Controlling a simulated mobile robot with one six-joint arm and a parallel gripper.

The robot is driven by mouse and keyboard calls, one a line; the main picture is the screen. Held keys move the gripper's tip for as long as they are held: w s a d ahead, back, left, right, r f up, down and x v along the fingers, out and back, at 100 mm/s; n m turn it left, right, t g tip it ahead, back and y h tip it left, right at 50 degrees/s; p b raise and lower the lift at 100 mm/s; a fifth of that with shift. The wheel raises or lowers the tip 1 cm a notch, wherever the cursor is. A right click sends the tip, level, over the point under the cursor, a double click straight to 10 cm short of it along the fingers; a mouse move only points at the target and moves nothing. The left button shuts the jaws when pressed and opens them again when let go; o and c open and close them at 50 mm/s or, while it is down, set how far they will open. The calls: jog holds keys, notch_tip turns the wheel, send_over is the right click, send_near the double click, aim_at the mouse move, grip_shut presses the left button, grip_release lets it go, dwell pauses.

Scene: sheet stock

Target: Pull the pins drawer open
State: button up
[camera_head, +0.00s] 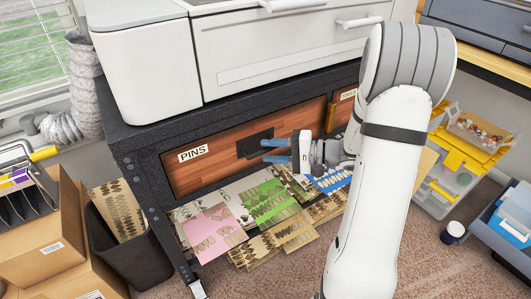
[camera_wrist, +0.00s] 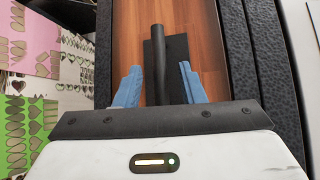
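The pins drawer (camera_head: 215,168) has a reddish wood front with a white PINS label (camera_head: 193,153), set in a black cabinet frame; it looks closed. Its black handle (camera_head: 252,146) is on the right part of the front, partly hidden by my gripper in the head view. My gripper (camera_head: 276,151) has blue fingertips and is in front of the handle. In the wrist view, the handle's bar (camera_wrist: 158,60) runs between the two open fingers of my gripper (camera_wrist: 158,85), with a visible gap on each side. The drawer's wood (camera_wrist: 203,40) shows behind.
A second drawer label (camera_head: 348,94) is to the right, mostly behind my arm. Patterned sheets (camera_head: 215,232) lie below the drawer. A black bin (camera_head: 128,240) and cardboard boxes (camera_head: 40,235) stand left. A white machine (camera_head: 270,50) sits on top. Carpet (camera_head: 290,280) is free in front.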

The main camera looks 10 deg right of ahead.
jog(key=shift+x, duration=1.25)
grip_shut()
